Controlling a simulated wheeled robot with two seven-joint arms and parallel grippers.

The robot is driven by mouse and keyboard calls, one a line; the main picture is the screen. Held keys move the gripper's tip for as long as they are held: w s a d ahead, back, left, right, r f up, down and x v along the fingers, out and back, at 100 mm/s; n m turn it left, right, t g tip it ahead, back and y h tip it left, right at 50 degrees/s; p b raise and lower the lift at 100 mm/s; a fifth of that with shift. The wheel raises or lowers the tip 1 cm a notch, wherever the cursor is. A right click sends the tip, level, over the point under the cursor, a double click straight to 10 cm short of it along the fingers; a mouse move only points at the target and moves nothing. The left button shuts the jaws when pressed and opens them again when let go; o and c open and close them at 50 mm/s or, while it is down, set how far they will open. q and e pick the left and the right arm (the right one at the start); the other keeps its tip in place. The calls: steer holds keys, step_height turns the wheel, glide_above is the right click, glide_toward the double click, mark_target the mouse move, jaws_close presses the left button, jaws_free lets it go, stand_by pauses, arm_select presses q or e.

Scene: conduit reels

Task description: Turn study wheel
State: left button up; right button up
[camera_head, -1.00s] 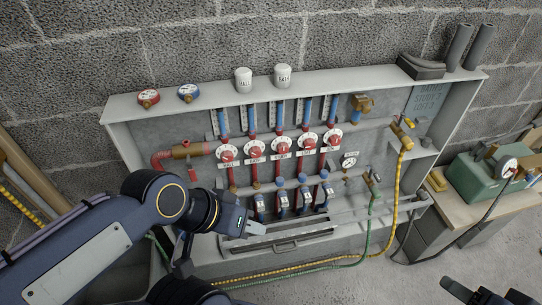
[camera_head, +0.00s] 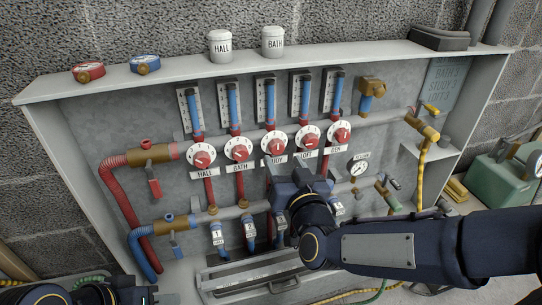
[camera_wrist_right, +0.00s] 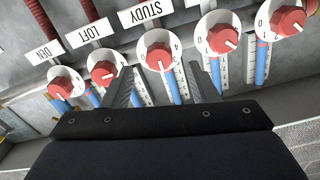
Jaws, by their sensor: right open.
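The study wheel (camera_head: 275,145) is a red knob on a white numbered dial, in the middle of the row. Its label is partly covered by my right gripper (camera_head: 286,174) in the head view. In the right wrist view, the study wheel (camera_wrist_right: 160,57) appears upside down between the two fingers of my right gripper (camera_wrist_right: 170,66). The gripper is open, with visible space on both sides of the knob; contact is not seen. My left gripper (camera_head: 135,296) is at the bottom left edge, partly cut off, its jaw state unclear.
Similar wheels flank it: hall (camera_head: 202,156), bath (camera_head: 239,149), loft (camera_head: 308,138) and den (camera_head: 339,133). Blue gauge tubes rise above them. Blue valves (camera_head: 250,231) sit below.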

mark_target(278, 150)
steer(key=x, duration=0.5)
steer(key=c, duration=1)
